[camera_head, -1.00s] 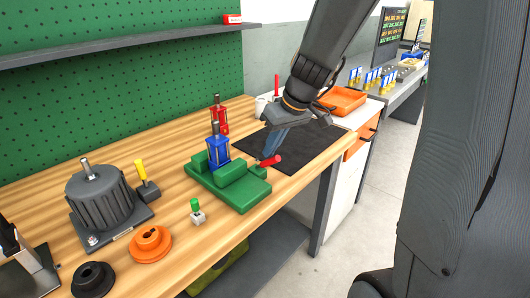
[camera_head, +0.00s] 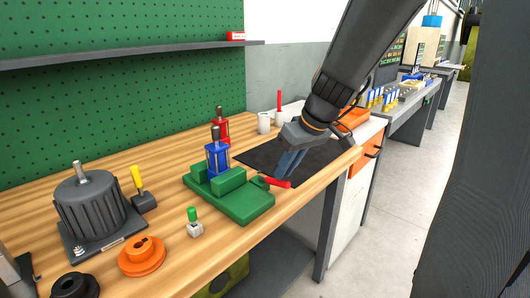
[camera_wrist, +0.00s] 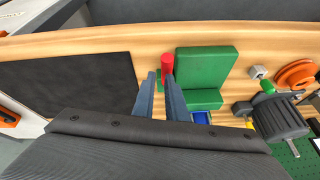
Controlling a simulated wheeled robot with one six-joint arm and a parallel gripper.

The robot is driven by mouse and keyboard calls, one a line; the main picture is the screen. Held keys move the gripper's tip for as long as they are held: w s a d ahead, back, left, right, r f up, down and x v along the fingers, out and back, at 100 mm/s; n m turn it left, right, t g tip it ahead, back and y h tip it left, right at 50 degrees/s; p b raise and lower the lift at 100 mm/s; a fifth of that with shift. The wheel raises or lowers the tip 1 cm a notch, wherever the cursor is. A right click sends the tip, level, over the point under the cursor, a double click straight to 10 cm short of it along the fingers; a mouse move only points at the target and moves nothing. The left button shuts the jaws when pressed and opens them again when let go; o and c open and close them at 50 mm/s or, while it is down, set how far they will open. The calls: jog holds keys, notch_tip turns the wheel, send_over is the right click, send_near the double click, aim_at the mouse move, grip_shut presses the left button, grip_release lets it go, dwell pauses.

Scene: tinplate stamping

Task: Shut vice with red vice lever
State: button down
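The green vice (camera_head: 245,205) stands on the wooden bench, with a blue block (camera_head: 217,159) between its jaws. Its red lever (camera_head: 275,182) sticks out to the right from its right end. My gripper (camera_head: 287,170) points down right beside the lever. In the wrist view my gripper (camera_wrist: 161,77) shows a gap between its fingers. There the red lever (camera_wrist: 167,65) lies at the fingertips, nearer the right finger, beside the green vice (camera_wrist: 208,65). I cannot tell whether a finger touches it.
A dark mat (camera_head: 262,158) lies behind the vice. A red clamp-like piece (camera_head: 221,128) stands behind the blue block. A small green-topped piece (camera_head: 194,226), an orange disc (camera_head: 141,256) and a grey motor-like unit (camera_head: 90,205) stand to the left.

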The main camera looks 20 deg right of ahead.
jog(key=shift+s+a+f+g, duration=0.15)
jog(key=shift+s+f+g, duration=0.15)
jog(key=shift+s+f, duration=0.8)
jog(key=shift+w, duration=0.15)
notch_tip(320, 180, up, 6)
jog(key=w+p, duration=0.3)
jog(key=s+d+r+b, duration=0.1)
jog(key=s+d+r, duration=0.3)
jog(key=s, duration=0.3)
jog(key=shift+s+d+r+t, duration=0.2)
jog(key=shift+s+d+t, duration=0.15)
jog(key=shift+d, duration=0.35)
jog(key=s+a+f+m+g+h, duration=0.1)
jog(key=s+a+f+m+g, duration=0.1)
jog(key=s+a+f, duration=0.2)
jog(key=s+a+f+m+g+h+p, duration=0.1)
jog(key=s+a+f, duration=0.4)
jog(key=f, duration=0.6)
jog(key=shift+s+a+m+g+h, duration=0.15)
jog(key=shift+s+m+g+h, duration=0.3)
jog(key=shift+g, duration=0.2)
